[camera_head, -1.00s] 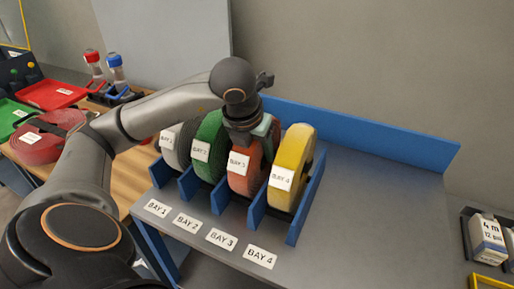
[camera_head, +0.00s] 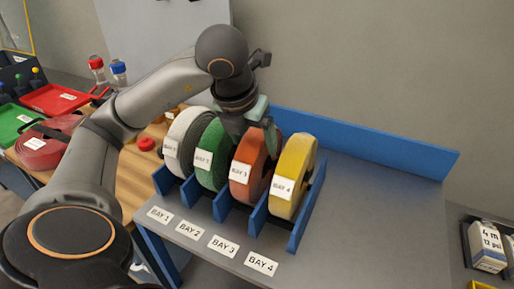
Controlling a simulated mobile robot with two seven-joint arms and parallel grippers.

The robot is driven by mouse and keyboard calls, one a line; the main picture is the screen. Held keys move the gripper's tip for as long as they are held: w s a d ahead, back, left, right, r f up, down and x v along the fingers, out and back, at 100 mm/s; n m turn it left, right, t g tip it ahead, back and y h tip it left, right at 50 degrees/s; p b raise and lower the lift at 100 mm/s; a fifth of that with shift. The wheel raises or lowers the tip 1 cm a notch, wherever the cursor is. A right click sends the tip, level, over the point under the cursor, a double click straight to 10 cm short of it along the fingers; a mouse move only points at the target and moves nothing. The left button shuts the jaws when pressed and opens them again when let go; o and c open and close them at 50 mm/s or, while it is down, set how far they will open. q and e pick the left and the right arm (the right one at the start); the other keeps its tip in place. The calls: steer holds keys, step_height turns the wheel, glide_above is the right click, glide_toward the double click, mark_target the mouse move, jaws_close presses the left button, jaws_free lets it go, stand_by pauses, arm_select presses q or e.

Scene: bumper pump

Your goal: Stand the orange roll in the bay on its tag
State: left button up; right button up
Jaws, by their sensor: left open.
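The orange roll (camera_head: 241,184) stands upright in the third bay of the blue rack, between two blue dividers (camera_head: 228,203). Its white tag reads BAY 3 and faces front, behind the BAY 3 label (camera_head: 223,246) on the shelf edge. My left gripper (camera_head: 256,122) is open at the top of the orange roll, with its fingers pointing down; one finger shows close beside the roll's upper part. I cannot tell whether it touches the roll. My right gripper is not in view.
A white roll (camera_head: 181,147), a green roll (camera_head: 208,163) and a yellow roll (camera_head: 294,172) stand in the neighbouring bays. The grey shelf (camera_head: 375,215) is clear to the right. A red hose roll (camera_head: 42,150) and trays lie at left.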

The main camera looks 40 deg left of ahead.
arm_select(q)
steer(key=p+v, duration=0.1)
steer(key=v, duration=0.3)
steer(key=shift+s+r+p, duration=0.1)
steer(key=shift+r+p, duration=0.2)
steer(key=shift+p, duration=0.05)
stand_by(0.3)
